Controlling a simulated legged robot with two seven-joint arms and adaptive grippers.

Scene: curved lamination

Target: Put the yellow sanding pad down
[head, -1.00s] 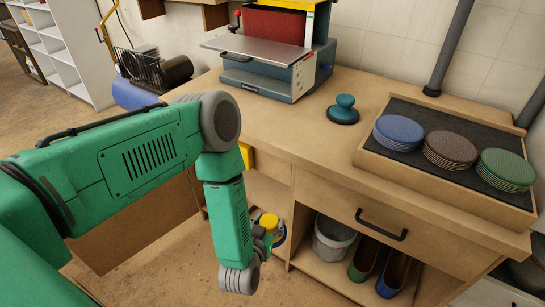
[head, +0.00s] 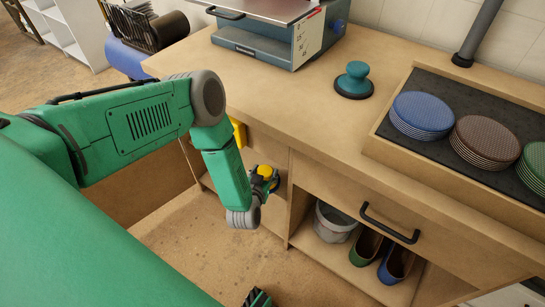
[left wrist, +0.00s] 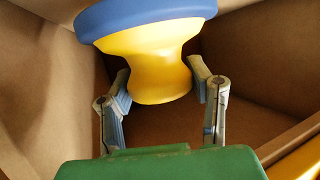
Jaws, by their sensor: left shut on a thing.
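The yellow sanding pad (left wrist: 150,60) has a waisted yellow handle and a blue rim, which is cut off by the top edge of the left wrist view. My left gripper (left wrist: 160,88) is shut on the handle, one finger on each side. In the head view my left gripper (head: 260,182) hangs below the bench top, in front of the cabinet. The yellow pad (head: 265,171) shows there as a small yellow patch, mostly hidden by the gripper.
A teal pad (head: 354,80) stands on the wooden bench (head: 290,100). A tray (head: 440,150) at right holds blue, brown and green disc stacks. A blue-grey machine (head: 275,40) stands behind. A bucket (head: 335,222) and shoes (head: 368,248) are on the shelf below. Bench space left of the teal pad is clear.

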